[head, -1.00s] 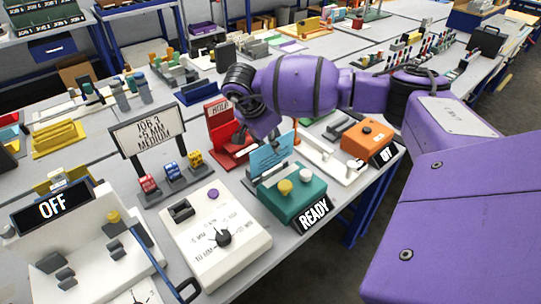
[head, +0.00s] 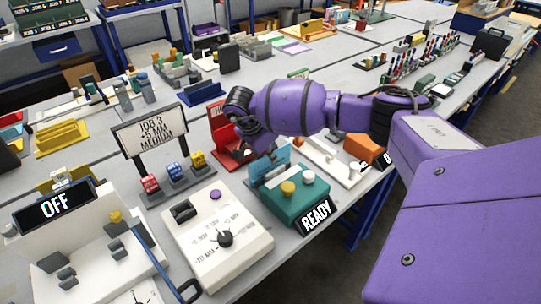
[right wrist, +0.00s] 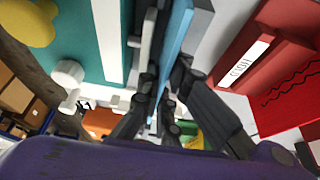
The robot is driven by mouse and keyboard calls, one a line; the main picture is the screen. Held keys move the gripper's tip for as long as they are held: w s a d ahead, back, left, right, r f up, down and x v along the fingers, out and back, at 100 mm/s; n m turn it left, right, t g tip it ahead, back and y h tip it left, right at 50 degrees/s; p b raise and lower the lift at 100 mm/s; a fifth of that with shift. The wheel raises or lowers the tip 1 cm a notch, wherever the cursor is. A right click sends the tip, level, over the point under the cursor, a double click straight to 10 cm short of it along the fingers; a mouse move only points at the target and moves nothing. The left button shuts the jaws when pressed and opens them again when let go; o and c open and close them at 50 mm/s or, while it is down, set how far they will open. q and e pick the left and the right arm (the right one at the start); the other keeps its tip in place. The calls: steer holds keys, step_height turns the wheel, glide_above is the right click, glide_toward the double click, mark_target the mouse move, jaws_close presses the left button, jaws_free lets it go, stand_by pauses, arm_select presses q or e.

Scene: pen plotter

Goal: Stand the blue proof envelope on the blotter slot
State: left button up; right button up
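The blue proof envelope (head: 272,168) stands upright, slightly tilted in the picture, behind the teal box with the READY sign. My right gripper (head: 262,148) is at its upper edge, coming from above. In the right wrist view, the envelope (right wrist: 178,35) runs edge-on between the dark fingers of the gripper (right wrist: 165,95), which are closed against both its faces. A pale grey strip, perhaps part of the blotter slot, lies low beside the envelope. The envelope's lower edge is partly hidden, so I cannot tell whether it touches the slot. My left gripper is not in view.
The teal READY box (head: 290,198) with yellow and white knobs stands close in front. A red stand (head: 228,140) is close behind left. A white dial panel (head: 222,240) is at the front, and an orange box (head: 362,148) is to the right.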

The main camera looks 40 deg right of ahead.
steer(key=o, duration=0.4)
steer(key=shift+a+r, duration=0.15)
steer(key=shift+r, duration=0.4)
steer(key=v, duration=1.1)
steer(key=shift+r, duration=0.15)
